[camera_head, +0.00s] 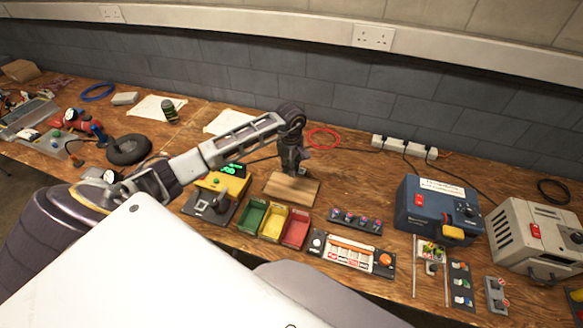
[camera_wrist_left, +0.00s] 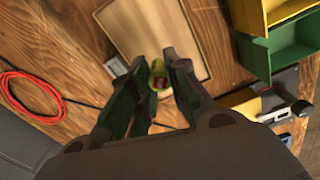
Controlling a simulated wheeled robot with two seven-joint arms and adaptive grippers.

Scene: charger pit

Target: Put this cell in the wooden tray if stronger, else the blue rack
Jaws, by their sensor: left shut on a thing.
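My left gripper (camera_head: 292,168) points down just above the far edge of the wooden tray (camera_head: 292,192). In the left wrist view, the fingers (camera_wrist_left: 157,75) are shut on a small yellow-green cell (camera_wrist_left: 157,67) with a reddish patch, over the tray's edge (camera_wrist_left: 118,45). I cannot tell whether the cell touches the tray. In the head view the gripper hides the cell. A dark bluish rack (camera_head: 355,223) with several pink-topped pieces stands right of the tray; it may be the blue rack. My right gripper is not in view.
A yellow tester (camera_head: 223,186) with an unreadable green display stands left of the tray. Green (camera_head: 252,217), yellow (camera_head: 272,222) and red (camera_head: 295,231) bins sit in front. A blue box (camera_head: 437,207) is at right. A red cable (camera_head: 322,138) lies behind.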

